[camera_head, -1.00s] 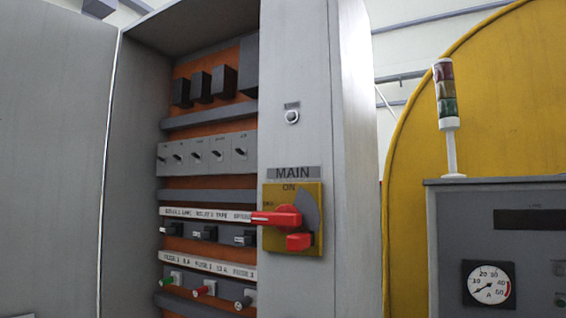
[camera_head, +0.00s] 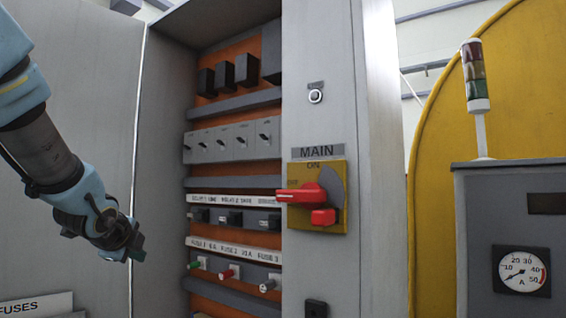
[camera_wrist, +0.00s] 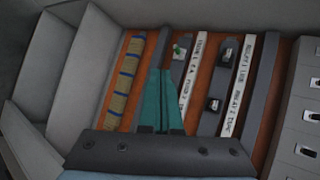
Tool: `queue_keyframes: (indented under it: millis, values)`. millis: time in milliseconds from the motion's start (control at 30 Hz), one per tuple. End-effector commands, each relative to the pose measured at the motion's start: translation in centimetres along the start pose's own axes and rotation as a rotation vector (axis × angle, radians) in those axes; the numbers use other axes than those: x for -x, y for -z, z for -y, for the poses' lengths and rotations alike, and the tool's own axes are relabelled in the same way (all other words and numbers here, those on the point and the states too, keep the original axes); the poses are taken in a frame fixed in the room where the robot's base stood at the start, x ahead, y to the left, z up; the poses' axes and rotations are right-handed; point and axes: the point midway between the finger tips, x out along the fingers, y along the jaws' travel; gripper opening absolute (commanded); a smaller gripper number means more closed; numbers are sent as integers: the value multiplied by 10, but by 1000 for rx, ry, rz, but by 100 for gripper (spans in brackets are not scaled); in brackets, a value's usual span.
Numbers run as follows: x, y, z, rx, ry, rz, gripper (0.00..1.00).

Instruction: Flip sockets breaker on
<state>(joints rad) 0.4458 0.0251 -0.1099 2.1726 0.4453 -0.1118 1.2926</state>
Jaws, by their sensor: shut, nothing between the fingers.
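The breaker row (camera_head: 232,141) is a grey strip with several small dark toggles inside the open cabinet, on the upper part of its orange back panel. The labels above the toggles are too small to read, so I cannot tell which is the sockets breaker. In the wrist view the breaker row (camera_wrist: 305,120) shows at the right edge, turned sideways. My gripper (camera_head: 134,254) is left of the cabinet opening, lower than the breakers and apart from them. In the wrist view its green fingers (camera_wrist: 164,85) are together and empty, over the lower rows.
The red MAIN rotary switch (camera_head: 310,195) sits on a yellow plate on the cabinet's front post. Relay (camera_head: 235,218) and fuse (camera_head: 228,271) rows lie below the breakers. The cabinet's side wall (camera_head: 160,160) bounds the opening at left. A gauge panel (camera_head: 520,250) stands at right.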

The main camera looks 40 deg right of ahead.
Motion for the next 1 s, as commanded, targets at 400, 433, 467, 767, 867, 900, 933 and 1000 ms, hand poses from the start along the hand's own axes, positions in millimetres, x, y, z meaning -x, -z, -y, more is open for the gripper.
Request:
queue_keyframes:
  millis: [400,433,467,767,867,900,933,1000]
  values:
    - [85,233,206,-1340,876,-72,0]
    - [91,240,210,-1378,911,-60,0]
    - [96,246,214,-1410,938,-50,0]
    - [108,260,222,-1488,1007,-20,0]
    - [108,260,222,-1486,1006,-21,0]
    - [108,260,222,-1486,1006,-21,0]
    - [108,261,222,-1486,1005,-21,0]
    - [105,263,225,-1486,1005,-22,0]
